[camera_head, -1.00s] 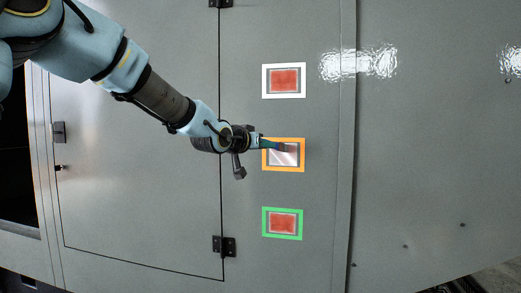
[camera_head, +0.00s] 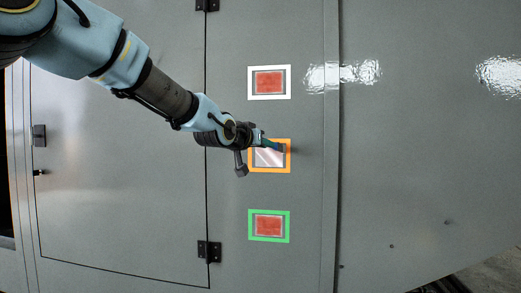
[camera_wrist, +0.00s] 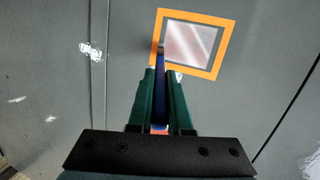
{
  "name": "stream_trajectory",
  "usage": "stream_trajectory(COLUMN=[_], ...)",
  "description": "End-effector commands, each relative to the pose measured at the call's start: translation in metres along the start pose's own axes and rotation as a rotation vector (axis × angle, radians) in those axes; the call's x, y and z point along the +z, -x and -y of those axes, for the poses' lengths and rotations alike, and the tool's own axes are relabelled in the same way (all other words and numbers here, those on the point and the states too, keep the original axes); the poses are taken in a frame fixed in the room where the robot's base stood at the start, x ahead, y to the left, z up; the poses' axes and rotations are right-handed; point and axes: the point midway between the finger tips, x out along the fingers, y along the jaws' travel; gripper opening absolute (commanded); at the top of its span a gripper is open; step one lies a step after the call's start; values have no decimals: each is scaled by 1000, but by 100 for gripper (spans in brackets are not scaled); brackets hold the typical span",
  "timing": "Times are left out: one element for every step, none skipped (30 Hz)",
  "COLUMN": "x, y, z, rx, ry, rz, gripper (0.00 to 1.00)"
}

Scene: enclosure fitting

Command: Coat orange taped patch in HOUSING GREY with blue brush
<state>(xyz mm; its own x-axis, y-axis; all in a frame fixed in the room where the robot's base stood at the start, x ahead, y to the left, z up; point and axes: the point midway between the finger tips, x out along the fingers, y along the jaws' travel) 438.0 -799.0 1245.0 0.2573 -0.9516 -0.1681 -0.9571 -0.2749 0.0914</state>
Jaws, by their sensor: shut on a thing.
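The orange taped patch (camera_head: 268,171) is on the grey enclosure face, between a white and a green taped one. Inside its tape it shows a pale pinkish, streaked centre with a grey border; it also shows in the wrist view (camera_wrist: 192,48). My gripper (camera_head: 258,138) is shut on the blue brush (camera_wrist: 160,85), seen between the green fingers in the wrist view. The brush points at the patch, its tip near the tape's edge and upper part. I cannot tell whether the bristles touch the surface.
A white taped patch (camera_head: 269,69) with a red centre is above, and a green taped patch (camera_head: 268,239) with a red centre is below. A door with hinges (camera_head: 209,251) lies to the left. A panel seam runs to the right of the patches.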

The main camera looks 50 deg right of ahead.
Motion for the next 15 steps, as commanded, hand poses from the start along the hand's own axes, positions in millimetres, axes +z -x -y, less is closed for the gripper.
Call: stream_trajectory(x=[0, -1, -1, -1, -2, -2, -2, -2, -2, -2, -2, -2, -2, -2, -2], y=[1, 1, 2, 2, 3, 4, 5, 6, 6, 7, 7, 7, 7, 7, 8], z=[0, 1, 3, 4, 6, 7, 9, 10, 12, 12, 13, 15, 16, 18, 20], rx=[0, -1, -2, -2, -2, -2, -2, -2, -2, -2, -2, -2, -2, -3, -2], ry=[0, 0, 0, 1, 1, 2, 2, 2, 1, 1, 2, 2, 2, 2, 1], rz=[-2, -1, 0, 0, 0, 0, 0, 0, -1, -1, 0, 0, 0, 1, 1], gripper=[0, 0, 0, 0, 0, 0, 0, 0, 0, 0, 0, 0, 0, 0, 0])
